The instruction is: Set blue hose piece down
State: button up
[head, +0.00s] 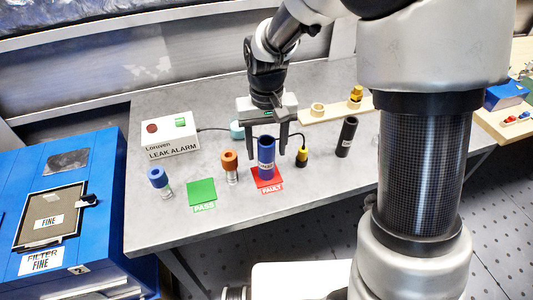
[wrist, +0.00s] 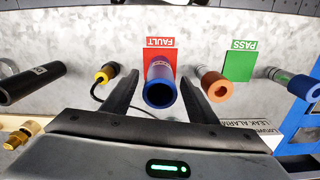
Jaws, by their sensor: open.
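The blue hose piece (head: 266,158) stands upright on the red FAULT card (head: 262,183) on the grey table. In the wrist view the blue hose piece (wrist: 161,86) shows its open top end, with the red FAULT card (wrist: 160,50) behind it. My gripper (head: 268,150) is open, with its fingers on either side of the blue hose piece. In the wrist view my gripper (wrist: 158,90) shows gaps between both fingers and the hose. The hose's foot is partly hidden in the wrist view.
A green PASS card (head: 201,192) lies left. An orange-topped fitting (head: 229,166), a blue-topped fitting (head: 159,180), a yellow-and-black probe (head: 302,156) and a black hose (head: 346,137) stand nearby. The leak alarm box (head: 170,138) is at back left. The table's front is clear.

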notch_tip(320, 180, up, 8)
jog(key=s+d+r+m+t, duration=0.1)
jog(key=s+d+r+t, duration=0.1)
jog(key=s+d+r, duration=0.3)
jog(key=s+d+r+t, duration=0.3)
jog(key=s+d+r, duration=0.3)
jog(key=s, duration=0.5)
jog(key=shift+s+d+m+t+p, duration=0.3)
jog(key=shift+d+m+p, duration=0.1)
jog(key=shift+d, duration=0.35)
